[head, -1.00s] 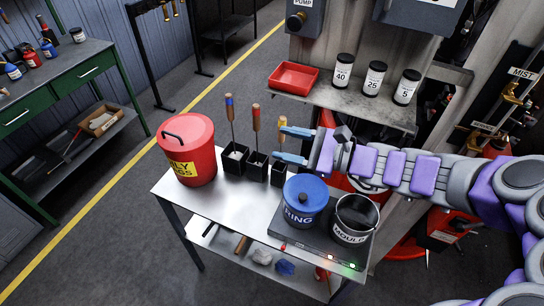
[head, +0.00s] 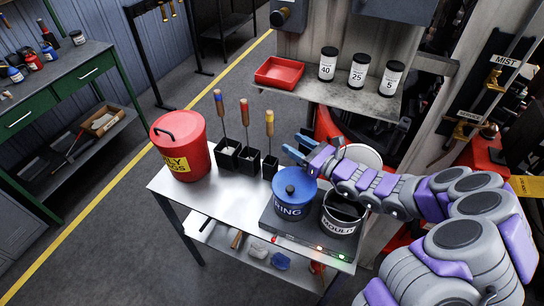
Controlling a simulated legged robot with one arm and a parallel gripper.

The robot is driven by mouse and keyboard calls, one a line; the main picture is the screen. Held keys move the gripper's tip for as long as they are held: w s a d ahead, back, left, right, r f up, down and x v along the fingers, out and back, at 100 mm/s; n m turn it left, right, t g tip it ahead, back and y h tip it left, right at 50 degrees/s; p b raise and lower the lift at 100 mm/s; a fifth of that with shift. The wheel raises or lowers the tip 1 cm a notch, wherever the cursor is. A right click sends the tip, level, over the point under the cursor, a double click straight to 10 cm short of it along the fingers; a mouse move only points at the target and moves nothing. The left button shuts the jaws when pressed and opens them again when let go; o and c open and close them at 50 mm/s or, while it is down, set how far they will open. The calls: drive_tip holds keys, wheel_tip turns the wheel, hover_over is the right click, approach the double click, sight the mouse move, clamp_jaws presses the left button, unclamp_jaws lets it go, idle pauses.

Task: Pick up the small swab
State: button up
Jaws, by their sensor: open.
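Three upright swabs with wooden handles stand in black square holders on the metal bench. One has a blue band (head: 219,104), one a red band (head: 244,112) and one a yellow band (head: 270,122). Their lower ends are hidden in the holders, so I cannot tell for certain which is the small one. The yellow-banded swab is nearest my gripper (head: 295,144). My gripper is open and empty, with its blue fingers just right of that swab and apart from it. It is above the bench, behind the blue-lidded RING pot (head: 293,191).
A red lidded bin (head: 182,148) stands at the bench's left. An open MOULD pot (head: 340,217) sits beside the RING pot, close under my arm. A shelf behind holds a red tray (head: 279,72) and several numbered jars (head: 357,70). Bare bench (head: 226,199) lies before the holders.

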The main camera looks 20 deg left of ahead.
sight(272, 133)
drive_tip(key=x, duration=0.7)
drive_tip(key=shift+s+a+f+b, duration=0.25)
drive_tip(key=shift+s+b, duration=0.05)
drive_tip(key=shift+s, duration=0.1)
drive_tip(key=shift+w+a, duration=0.2)
drive_tip(key=shift+w+d+r, duration=0.15)
drive_tip(key=shift+d+r, duration=0.15)
drive_tip(key=shift+a+f, duration=0.2)
drive_tip(key=shift+a, duration=0.4)
drive_tip(key=c, duration=0.5)
drive_tip(key=shift+c, duration=0.9)
drive_tip(key=shift+d+r, duration=0.1)
drive_tip(key=shift+d, duration=0.25)
clamp_jaws()
